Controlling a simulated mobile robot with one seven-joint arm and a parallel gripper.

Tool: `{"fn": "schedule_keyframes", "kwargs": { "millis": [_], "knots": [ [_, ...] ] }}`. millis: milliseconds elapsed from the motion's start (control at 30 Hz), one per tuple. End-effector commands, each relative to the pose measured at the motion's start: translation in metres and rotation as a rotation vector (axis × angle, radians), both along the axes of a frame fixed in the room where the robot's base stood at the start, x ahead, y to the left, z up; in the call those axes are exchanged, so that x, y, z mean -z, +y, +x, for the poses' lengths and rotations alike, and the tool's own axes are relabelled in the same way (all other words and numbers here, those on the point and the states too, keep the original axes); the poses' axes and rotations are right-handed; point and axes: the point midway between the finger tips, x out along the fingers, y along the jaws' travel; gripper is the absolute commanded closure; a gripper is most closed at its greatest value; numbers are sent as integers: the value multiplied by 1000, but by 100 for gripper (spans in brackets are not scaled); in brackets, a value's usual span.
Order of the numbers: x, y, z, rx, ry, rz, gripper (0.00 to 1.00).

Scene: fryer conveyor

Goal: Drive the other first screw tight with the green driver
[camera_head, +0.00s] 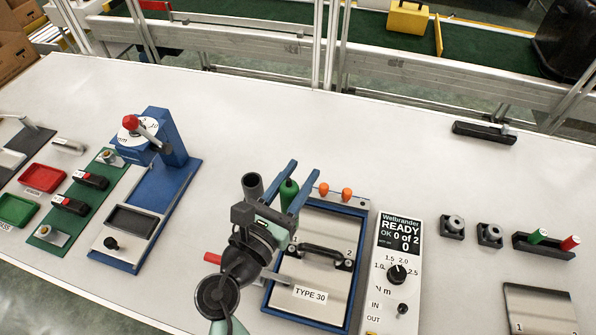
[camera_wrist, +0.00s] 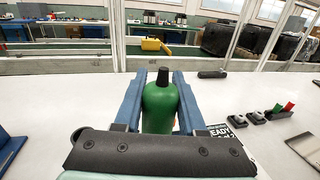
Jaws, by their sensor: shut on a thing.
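My gripper (camera_head: 305,172) is shut on the green driver (camera_head: 288,192), with one blue finger on each side of it. In the wrist view the driver (camera_wrist: 160,108) stands between the fingers, its dark cap upward. The driver's lower end is hidden. The TYPE 30 plate (camera_head: 310,292), with a black handle and marked 2, sits in a blue frame below and to the right of my gripper. Two orange knobs (camera_head: 346,193) show at its far edge. I cannot make out the screws. The Weibrander controller (camera_head: 399,232) reads READY, OK 0 of 2.
A blue press-like stand (camera_head: 172,190) with a red knob is left of my arm. Two black blocks (camera_head: 489,235) and a black rack (camera_head: 528,246) with green and red pieces stand right. A grey plate (camera_head: 541,310) lies front right. The back middle table is clear.

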Motion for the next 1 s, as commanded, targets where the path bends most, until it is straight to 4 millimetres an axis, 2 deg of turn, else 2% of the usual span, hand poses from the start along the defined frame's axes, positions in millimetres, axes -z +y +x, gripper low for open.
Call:
{"fn": "schedule_keyframes", "kwargs": {
  "millis": [100, 400, 1000],
  "knots": [
    [11, 0, 0, 0, -3, -2, 100],
    [28, 0, 0, -1, -3, -1, 100],
    [31, 0, 0, -1, -3, -1, 100]
  ]
}}
